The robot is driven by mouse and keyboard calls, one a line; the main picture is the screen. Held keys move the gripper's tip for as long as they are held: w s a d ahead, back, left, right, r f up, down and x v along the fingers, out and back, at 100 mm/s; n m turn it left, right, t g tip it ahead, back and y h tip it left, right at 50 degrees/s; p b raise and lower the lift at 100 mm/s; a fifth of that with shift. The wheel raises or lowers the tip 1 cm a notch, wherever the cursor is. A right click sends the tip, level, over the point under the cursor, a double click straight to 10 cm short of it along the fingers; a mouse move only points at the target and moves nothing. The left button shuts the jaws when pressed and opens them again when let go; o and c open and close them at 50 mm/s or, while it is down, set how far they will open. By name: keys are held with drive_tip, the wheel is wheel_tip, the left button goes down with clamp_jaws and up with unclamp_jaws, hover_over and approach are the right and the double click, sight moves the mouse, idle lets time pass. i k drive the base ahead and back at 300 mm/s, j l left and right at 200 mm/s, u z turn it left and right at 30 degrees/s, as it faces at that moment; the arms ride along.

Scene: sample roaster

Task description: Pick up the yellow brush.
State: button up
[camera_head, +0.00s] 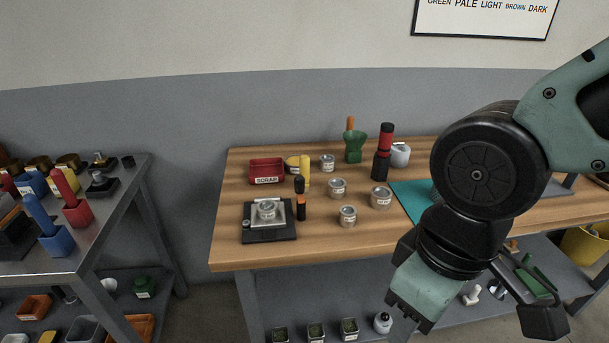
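A yellow upright item (305,172), which looks like the yellow brush, stands on the wooden bench right of the red scrap bin. A small dark item (299,185) is right beside or in front of it, and I cannot tell whether they are joined. My gripper (404,326) is at the lower right, in front of the bench and well apart from the yellow item. It points downward, and its fingers are partly cut off by the bottom edge, so its opening does not show clearly.
The bench (232,225) also holds the red scrap bin (266,171), a scale (268,235), an orange-and-black item (301,207), several tins, a green funnel-like cup (354,147) and a red-and-black grinder (384,150). A metal shelf (125,190) stands left.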

sight(303, 159)
drive_tip(key=z, duration=0.5)
drive_tip(key=u, duration=0.4)
drive_tip(key=i+j+u, duration=0.15)
drive_tip(key=u, duration=0.3)
drive_tip(key=i+u, duration=0.25)
drive_tip(key=u, duration=0.15)
drive_tip(key=i+u, duration=0.2)
drive_tip(key=u, duration=0.25)
drive_tip(key=i, duration=0.25)
